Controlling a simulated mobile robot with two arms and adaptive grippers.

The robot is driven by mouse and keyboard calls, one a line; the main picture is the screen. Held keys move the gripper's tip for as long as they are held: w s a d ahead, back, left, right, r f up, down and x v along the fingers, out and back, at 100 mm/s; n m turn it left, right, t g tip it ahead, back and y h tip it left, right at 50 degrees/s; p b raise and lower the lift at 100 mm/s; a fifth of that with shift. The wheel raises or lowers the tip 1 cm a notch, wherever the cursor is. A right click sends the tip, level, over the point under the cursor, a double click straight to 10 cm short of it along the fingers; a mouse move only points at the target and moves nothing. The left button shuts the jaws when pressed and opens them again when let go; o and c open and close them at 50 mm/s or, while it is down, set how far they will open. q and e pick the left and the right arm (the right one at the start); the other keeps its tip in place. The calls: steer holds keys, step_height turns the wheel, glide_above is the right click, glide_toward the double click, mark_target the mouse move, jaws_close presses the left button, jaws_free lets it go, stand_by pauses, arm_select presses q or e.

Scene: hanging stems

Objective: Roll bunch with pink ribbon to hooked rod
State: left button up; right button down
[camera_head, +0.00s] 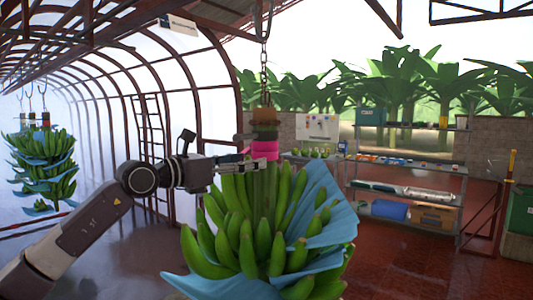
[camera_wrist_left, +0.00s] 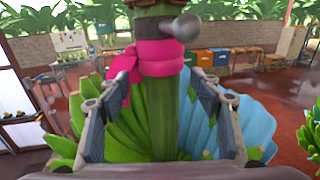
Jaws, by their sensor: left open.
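The banana bunch with the pink ribbon (camera_head: 265,149) hangs upright from a chain and hook (camera_head: 263,60) in the middle of the head view. Its green fingers (camera_head: 247,240) are partly covered by blue sheets (camera_head: 328,215). My left gripper (camera_head: 245,163) is at the stem just below the ribbon, coming from the left. In the left wrist view its open fingers (camera_wrist_left: 148,100) stand either side of the green stem (camera_wrist_left: 160,118), with the pink ribbon (camera_wrist_left: 155,58) just above and beyond. I cannot make out a hooked rod for certain. My right gripper is not in view.
Another bunch (camera_head: 42,165) with blue sheets hangs at the far left. A shelf rack (camera_head: 408,165) with boxes stands at the back right, beside a yellow-topped post (camera_head: 511,165). A ladder (camera_head: 149,130) stands behind my arm. Red floor (camera_head: 400,250) is open at the right.

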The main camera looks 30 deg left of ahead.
arm_select(q)
steer(key=shift+w+d+r+p, duration=0.15)
steer(key=shift+w+p, duration=0.1)
steer(key=shift+w, duration=0.15)
steer(key=shift+w+d+r+p, duration=0.15)
steer(key=shift+w+p, duration=0.05)
steer(key=shift+w, duration=0.15)
steer(key=p+x, duration=0.1)
steer(key=x, duration=0.2)
steer(key=shift+w+f, duration=0.1)
steer(key=shift+f, duration=0.1)
steer(key=shift+w+d+f+p, duration=0.1)
steer(key=shift+w+f+p, duration=0.05)
steer(key=shift+w+p, duration=0.2)
steer(key=shift+w+d+f+p, duration=0.1)
steer(key=shift+w+p, duration=0.15)
steer(key=shift+w, duration=0.15)
steer(key=c, duration=0.5)
steer(key=shift+c, duration=1.2)
steer(key=c, duration=0.5)
jaws_close()
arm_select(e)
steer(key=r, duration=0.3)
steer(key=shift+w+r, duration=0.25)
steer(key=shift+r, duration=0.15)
